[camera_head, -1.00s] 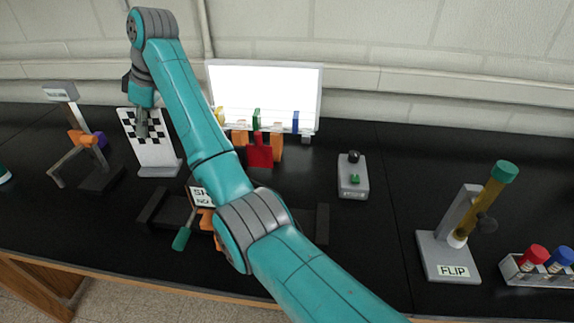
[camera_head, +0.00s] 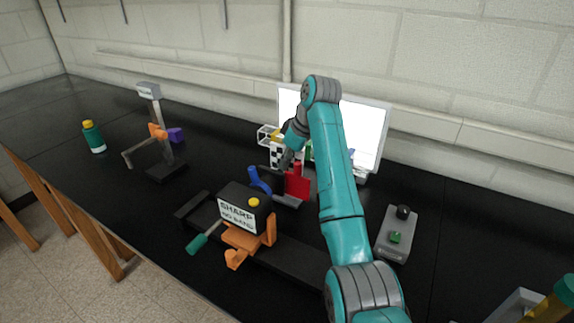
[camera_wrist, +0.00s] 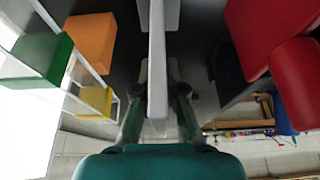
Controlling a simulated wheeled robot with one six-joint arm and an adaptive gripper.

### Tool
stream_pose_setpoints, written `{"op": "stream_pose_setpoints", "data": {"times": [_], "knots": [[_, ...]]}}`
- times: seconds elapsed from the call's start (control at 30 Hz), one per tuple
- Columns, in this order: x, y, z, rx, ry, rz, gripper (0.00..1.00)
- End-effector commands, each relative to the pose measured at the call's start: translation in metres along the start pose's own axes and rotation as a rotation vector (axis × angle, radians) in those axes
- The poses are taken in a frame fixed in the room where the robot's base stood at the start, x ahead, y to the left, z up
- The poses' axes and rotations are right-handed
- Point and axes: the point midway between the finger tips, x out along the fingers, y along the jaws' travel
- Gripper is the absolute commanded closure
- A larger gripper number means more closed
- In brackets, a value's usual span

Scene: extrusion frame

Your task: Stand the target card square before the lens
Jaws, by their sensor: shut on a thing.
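The target card (camera_head: 281,158) has a black and white checker face, partly hidden in the head view by my gripper and the coloured parts before it. My gripper (camera_head: 290,160) is at the card's right side. In the wrist view my gripper (camera_wrist: 158,92) is shut on the card (camera_wrist: 157,55), which shows edge-on as a thin pale plate between the fingers. Before the card stand a blue part (camera_head: 259,181) and a red part (camera_head: 297,183). Nearer is a dark box (camera_head: 244,207) labelled SHARP NO BARS, with a yellow button. I cannot make out the lens.
A bright white panel (camera_head: 369,135) stands behind the card. A white rack (camera_head: 264,137) is close to the card's left. Orange clamp parts (camera_head: 243,238) and a dark rail (camera_head: 290,259) lie in front. A grey control box (camera_head: 396,236) is at right.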

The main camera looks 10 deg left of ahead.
Motion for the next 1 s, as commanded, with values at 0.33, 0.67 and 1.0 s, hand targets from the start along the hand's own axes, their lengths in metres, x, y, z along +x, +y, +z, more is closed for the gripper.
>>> {"op": "stream_pose_setpoints", "data": {"times": [0.33,0.67,1.0], "knots": [[0.0105,0.0002,0.0042,0.000,0.001,0.001,1.00],[0.0130,0.0002,0.0054,0.000,0.000,0.001,0.65],[0.0045,-0.0001,0.0009,0.000,0.001,0.002,0.65]]}}
